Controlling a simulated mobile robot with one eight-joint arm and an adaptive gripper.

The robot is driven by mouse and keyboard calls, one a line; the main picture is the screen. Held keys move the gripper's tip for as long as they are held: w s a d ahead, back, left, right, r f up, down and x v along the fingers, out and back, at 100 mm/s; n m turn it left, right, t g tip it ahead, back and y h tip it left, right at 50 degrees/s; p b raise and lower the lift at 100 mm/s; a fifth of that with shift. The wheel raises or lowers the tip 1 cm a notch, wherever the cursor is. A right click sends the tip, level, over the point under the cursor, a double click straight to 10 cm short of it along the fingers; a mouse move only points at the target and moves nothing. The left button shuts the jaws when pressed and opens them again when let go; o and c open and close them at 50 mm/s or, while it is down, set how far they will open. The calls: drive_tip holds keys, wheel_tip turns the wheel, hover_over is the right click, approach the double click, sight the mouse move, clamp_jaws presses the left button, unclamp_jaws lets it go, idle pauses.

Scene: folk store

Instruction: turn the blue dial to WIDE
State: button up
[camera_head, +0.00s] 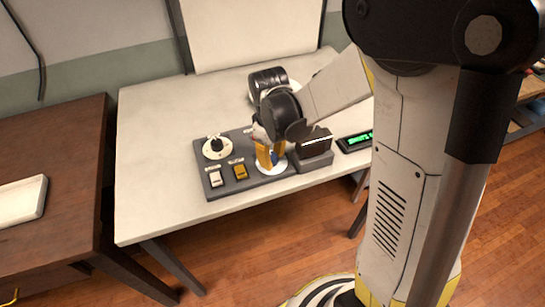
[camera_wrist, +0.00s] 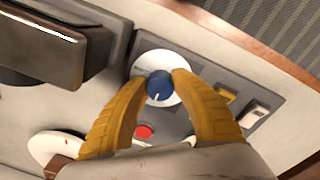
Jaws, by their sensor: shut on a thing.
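The blue dial (camera_wrist: 158,85) shows in the wrist view as a round knob with a short white pointer mark, on a white disc (camera_wrist: 150,60). The mark points toward the bottom of that picture, at the gripper side. My gripper (camera_wrist: 160,80) is shut on the dial, with one yellow finger on each side. In the head view, my gripper (camera_head: 267,158) reaches down to the front part of the grey control panel (camera_head: 230,188), and its fingers mostly hide the dial. The WIDE label cannot be read in either view.
A black dial (camera_head: 216,146), a white switch (camera_head: 215,178) and a yellow switch (camera_head: 240,171) sit on the panel left of my gripper. A dark box (camera_head: 315,147) stands close on the right, near a green display (camera_head: 356,141). A red button (camera_wrist: 144,131) shows in the wrist view.

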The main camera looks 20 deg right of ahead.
sight(271, 158)
drive_tip(key=o, duration=1.2)
wheel_tip(271, 158, up, 12)
drive_tip(key=shift+s+a, duration=0.2)
drive_tip(key=shift+a, duration=0.05)
drive_tip(key=s+r+m+t, duration=0.3)
drive_tip(key=s+m+t, duration=0.3)
drive_tip(key=s, duration=0.6)
drive_tip(key=shift+d+r+m+t, duration=0.2)
drive_tip(key=shift+r+m+t, duration=0.05)
drive_tip(key=shift+m+t, duration=0.15)
